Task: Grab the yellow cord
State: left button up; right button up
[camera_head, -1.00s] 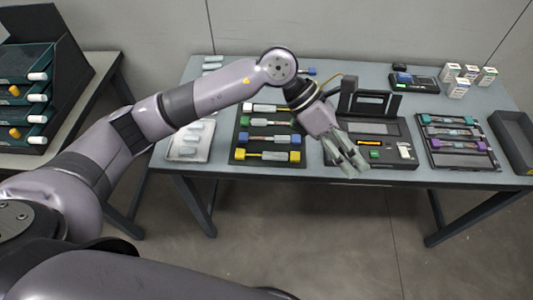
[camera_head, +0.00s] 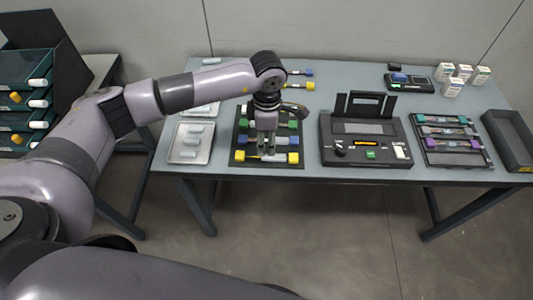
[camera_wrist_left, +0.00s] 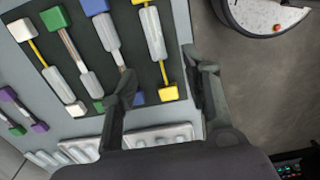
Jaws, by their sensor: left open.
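The yellow cord (camera_head: 293,157), with yellow end blocks and a pale grey sleeve, lies in the front row of the black tray (camera_head: 236,164). In the left wrist view the yellow cord (camera_wrist_left: 168,93) runs up from a yellow block near the fingers. My left gripper (camera_head: 265,152) points down over the front of the tray and hides the cord's middle in the head view. Its fingers (camera_wrist_left: 165,80) are open and spread to either side of the cord, with nothing held. Contact cannot be told. My right gripper is not in view.
Green, blue and white-ended cords lie behind in the same tray. A black splicer (camera_head: 368,159) stands to the right, then a second cord tray (camera_head: 459,160) and an empty black bin (camera_head: 513,140). Pale trays with grey sleeves (camera_head: 190,157) are at the left.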

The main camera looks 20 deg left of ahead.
aim_at(267, 157)
pick_arm(q)
jog(key=shift+d+f, duration=0.1)
jog(key=shift+f, duration=0.8)
jog(key=shift+f+p, duration=0.5)
jog(key=shift+f, duration=0.05)
notch_tip(267, 157, down, 4)
jog(key=shift+w+r+p, duration=0.15)
jog(key=shift+p, duration=0.4)
jog(key=shift+f, duration=0.3)
jog(key=shift+c, duration=0.2)
grip_shut()
